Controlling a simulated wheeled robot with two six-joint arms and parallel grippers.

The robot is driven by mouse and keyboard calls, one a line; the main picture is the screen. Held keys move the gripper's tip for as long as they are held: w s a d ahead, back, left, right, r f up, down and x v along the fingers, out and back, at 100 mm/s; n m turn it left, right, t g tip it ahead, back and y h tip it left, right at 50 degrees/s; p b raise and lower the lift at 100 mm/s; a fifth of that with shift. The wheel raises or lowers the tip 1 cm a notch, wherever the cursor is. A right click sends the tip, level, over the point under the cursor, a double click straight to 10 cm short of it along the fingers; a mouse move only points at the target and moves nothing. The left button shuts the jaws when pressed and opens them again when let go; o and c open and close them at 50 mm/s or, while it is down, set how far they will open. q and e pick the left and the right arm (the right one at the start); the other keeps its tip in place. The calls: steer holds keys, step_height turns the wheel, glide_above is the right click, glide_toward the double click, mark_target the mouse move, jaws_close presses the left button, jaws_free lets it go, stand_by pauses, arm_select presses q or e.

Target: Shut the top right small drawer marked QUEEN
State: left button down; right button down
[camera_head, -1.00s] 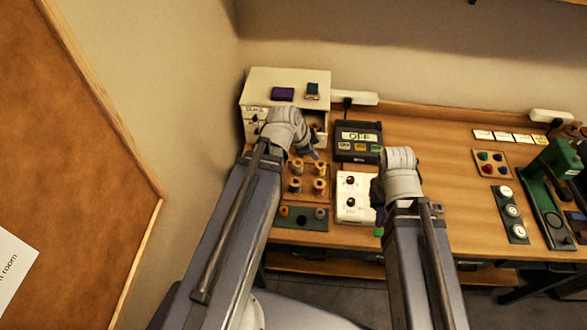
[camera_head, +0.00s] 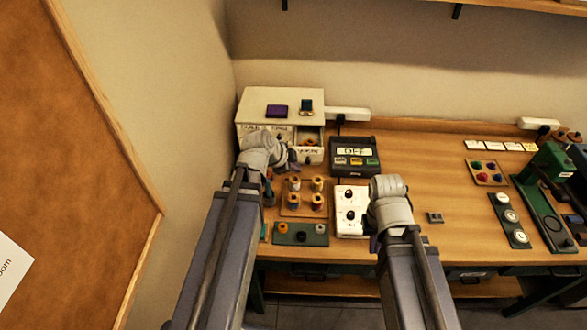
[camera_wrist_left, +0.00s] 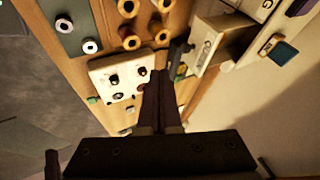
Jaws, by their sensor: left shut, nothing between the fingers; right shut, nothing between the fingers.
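The white drawer cabinet (camera_head: 247,108) stands at the back left of the table. Its top right small drawer marked QUEEN (camera_head: 309,155) is pulled out, with small things showing inside. The drawer's labelled front also shows in the left wrist view (camera_wrist_left: 203,46). My left gripper (camera_head: 293,166) is shut and empty, just in front and left of the drawer front. Its shut fingers show in the left wrist view (camera_wrist_left: 161,74), apart from the drawer as far as I can tell. My right gripper (camera_head: 374,243) is shut and empty near the white knob box; its tips are mostly hidden.
A spool rack (camera_head: 290,211) stands in front of the cabinet. A dark box marked OFF (camera_head: 371,143) is right of the drawer, and a white knob box (camera_head: 342,226) is nearer. A purple block (camera_head: 277,111) and a dark green block (camera_head: 306,105) rest on the cabinet.

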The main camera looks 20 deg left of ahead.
mark_target(308, 140)
arm_select(q)
steer(key=w+f+b, duration=0.5)
steer(key=w+f, duration=0.1)
steer(key=w, duration=0.2)
steer(key=shift+d+f, duration=0.2)
steer(key=shift+d, duration=0.15)
steer(key=w+a, duration=0.1)
steer(key=w, duration=0.3)
steer(key=w+a, duration=0.1)
steer(key=w, duration=0.3)
steer(key=w+a, duration=0.1)
steer(key=w, duration=0.3)
steer(key=shift+w+a, duration=0.1)
steer(key=shift+a, duration=0.2)
steer(key=shift+r, duration=0.15)
